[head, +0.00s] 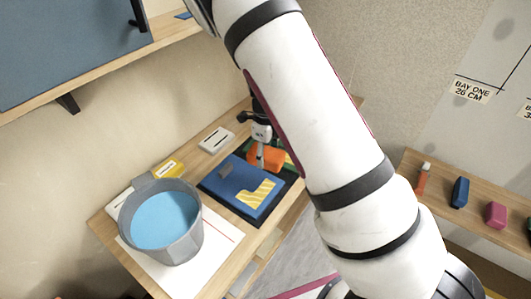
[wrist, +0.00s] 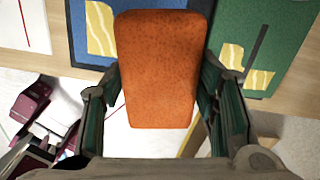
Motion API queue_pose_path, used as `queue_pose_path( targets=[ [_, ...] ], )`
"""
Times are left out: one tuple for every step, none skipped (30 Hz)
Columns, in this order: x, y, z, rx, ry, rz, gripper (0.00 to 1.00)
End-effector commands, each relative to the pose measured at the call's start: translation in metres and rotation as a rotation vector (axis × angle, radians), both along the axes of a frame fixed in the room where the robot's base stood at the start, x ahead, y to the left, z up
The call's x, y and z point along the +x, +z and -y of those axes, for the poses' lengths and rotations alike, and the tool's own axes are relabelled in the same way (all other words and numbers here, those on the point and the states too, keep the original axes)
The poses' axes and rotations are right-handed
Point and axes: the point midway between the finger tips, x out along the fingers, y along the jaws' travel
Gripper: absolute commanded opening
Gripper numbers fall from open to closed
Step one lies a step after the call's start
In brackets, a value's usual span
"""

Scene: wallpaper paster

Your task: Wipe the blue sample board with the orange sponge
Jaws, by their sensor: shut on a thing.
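My gripper (head: 261,148) is shut on the orange sponge (head: 267,158). In the wrist view the sponge (wrist: 160,70) stands long between the two fingers and hides what lies behind it. The blue sample board (head: 228,192) lies on the wooden bench, with a yellow streaked patch (head: 257,194) and a small grey patch (head: 225,171) on it. The sponge is by the board's far right side; I cannot tell whether it touches the board. In the wrist view the blue board (wrist: 84,48) shows left of the sponge.
A green board (wrist: 265,38) lies right of the blue one. A shelf (head: 480,220) with small blocks is at right.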

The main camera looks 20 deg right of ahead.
Motion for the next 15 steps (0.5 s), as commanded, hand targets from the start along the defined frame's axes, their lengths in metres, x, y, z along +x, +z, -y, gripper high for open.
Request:
queue_pose_path(
  targets=[
    [0.0, 0.0, 0.0, 0.0, -0.004, 0.0, 0.25],
    [0.0, 0.0, 0.0, 0.0, -0.005, 0.0, 0.25],
    [0.0, 0.0, 0.0, 0.0, -0.005, 0.0, 0.25],
    [0.0, 0.0, 0.0, 0.0, -0.004, 0.0, 0.25],
    [0.0, 0.0, 0.0, 0.0, -0.004, 0.0, 0.25],
    [0.0, 0.0, 0.0, 0.0, -0.003, 0.0, 0.25],
    [0.0, 0.0, 0.0, 0.0, -0.003, 0.0, 0.25],
    [0.0, 0.0, 0.0, 0.0, -0.002, 0.0, 0.25],
    [0.0, 0.0, 0.0, 0.0, -0.001, 0.0, 0.25],
    [0.0, 0.0, -0.001, 0.0, 0.0, 0.0, 0.25],
    [0.0, -0.001, -0.001, 0.0, 0.0, 0.0, 0.25],
    [0.001, -0.003, -0.001, 0.0, 0.0, 0.0, 0.25],
    [0.001, -0.005, 0.0, 0.0, 0.0, 0.0, 0.25],
    [0.001, -0.008, 0.0, 0.0, -0.001, 0.0, 0.25],
    [0.001, -0.012, 0.0, 0.0, -0.001, -0.001, 0.25]
  ],
)
